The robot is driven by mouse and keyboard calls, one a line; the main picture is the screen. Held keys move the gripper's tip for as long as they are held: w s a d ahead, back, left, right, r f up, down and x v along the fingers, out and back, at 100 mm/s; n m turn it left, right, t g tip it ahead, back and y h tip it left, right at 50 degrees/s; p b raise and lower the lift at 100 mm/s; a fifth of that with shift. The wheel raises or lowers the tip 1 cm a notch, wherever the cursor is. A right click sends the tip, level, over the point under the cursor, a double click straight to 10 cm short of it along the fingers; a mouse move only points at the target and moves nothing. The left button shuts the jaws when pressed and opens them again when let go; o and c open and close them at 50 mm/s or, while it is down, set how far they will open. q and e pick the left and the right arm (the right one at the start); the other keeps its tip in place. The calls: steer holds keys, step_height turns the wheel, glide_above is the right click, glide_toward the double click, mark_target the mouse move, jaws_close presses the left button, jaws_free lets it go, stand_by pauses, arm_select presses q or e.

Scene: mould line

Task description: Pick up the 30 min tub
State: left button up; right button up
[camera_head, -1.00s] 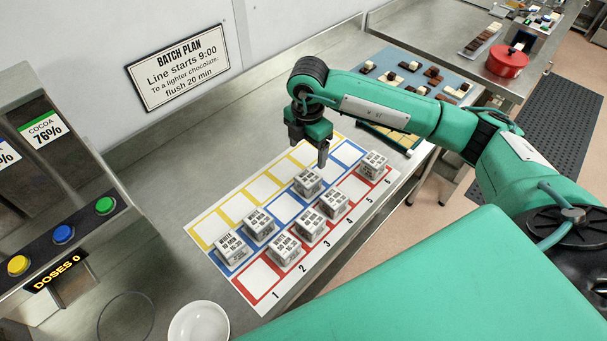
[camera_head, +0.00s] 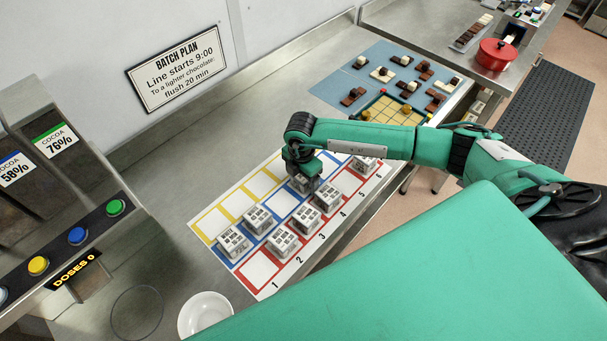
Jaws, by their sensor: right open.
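Several white box-shaped tubs with printed labels stand on a numbered, colour-framed mat (camera_head: 260,268). The minute figures are too small to read surely, so I cannot tell which is the 30 min tub. Another tub (camera_head: 327,198) stands close by in the red row. A further tub (camera_head: 366,166) shows partly behind my arm. My left gripper is out of view.
More tubs (camera_head: 258,220) stand to the left on the mat. A white bowl (camera_head: 205,314) and a dispenser with coloured buttons (camera_head: 77,236) are at the left. A blue mat with chocolates (camera_head: 385,75) and a red pot (camera_head: 497,54) lie beyond.

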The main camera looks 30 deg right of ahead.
steer(key=shift+f, duration=0.15)
steer(key=c, duration=1.1)
steer(key=shift+r, duration=0.35)
step_height(320, 180, up, 26)
steer(key=shift+r+b, duration=0.2)
steer(key=shift+b, duration=1.05)
